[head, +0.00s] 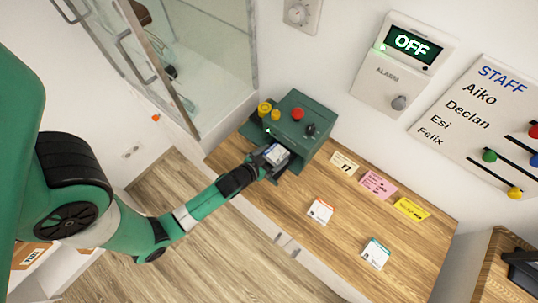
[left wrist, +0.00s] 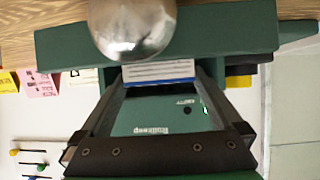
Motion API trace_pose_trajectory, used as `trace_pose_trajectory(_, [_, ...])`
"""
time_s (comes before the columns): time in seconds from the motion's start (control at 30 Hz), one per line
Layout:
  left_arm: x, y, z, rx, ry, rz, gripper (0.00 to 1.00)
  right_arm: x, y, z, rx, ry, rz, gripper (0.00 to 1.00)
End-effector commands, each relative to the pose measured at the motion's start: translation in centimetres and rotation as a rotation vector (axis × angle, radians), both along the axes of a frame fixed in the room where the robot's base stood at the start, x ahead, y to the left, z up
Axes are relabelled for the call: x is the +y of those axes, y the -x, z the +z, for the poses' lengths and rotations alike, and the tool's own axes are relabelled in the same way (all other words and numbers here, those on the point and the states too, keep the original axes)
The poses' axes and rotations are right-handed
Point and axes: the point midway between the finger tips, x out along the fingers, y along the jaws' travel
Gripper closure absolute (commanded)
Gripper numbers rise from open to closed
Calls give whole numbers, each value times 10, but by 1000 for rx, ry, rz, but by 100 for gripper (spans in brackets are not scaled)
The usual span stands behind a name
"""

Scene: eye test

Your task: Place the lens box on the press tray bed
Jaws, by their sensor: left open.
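The lens box (head: 277,153), white with a blue edge, is at the front of the green press (head: 303,118) in the head view. In the left wrist view the lens box (left wrist: 158,72) lies between my fingertips. The green press tray bed (head: 292,167) shows beside the box; it appears as a wide green band in the left wrist view (left wrist: 235,30). My left gripper (head: 272,156) is open around the box. The box looks level with the bed, but its underside is hidden, so I cannot tell if it rests there. My right gripper is not in view.
An orange-white box (head: 320,210) and a teal-white box (head: 376,253) stand on the wooden desk (head: 330,245). A glass cabinet (head: 200,65) stands left of the press. A shiny rounded metal part (left wrist: 132,28) is close by.

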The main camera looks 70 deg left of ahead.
Motion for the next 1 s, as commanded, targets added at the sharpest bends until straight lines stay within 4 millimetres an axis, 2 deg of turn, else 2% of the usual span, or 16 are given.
trace_pose_trajectory(0.17, [-13, 21, 15, 1, 0, -3, 0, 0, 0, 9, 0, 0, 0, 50])
trace_pose_trajectory(0.3, [-29, 47, 32, 2, 0, -3, 0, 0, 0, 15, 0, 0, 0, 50])
trace_pose_trajectory(0.5, [-48, 78, 49, 2, -1, -5, 0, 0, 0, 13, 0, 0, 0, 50])
trace_pose_trajectory(0.7, [-54, 88, 57, -2, -1, -1, 0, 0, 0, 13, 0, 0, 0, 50])
trace_pose_trajectory(1.0, [-53, 88, 57, -2, -1, 0, 0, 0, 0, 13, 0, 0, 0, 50])
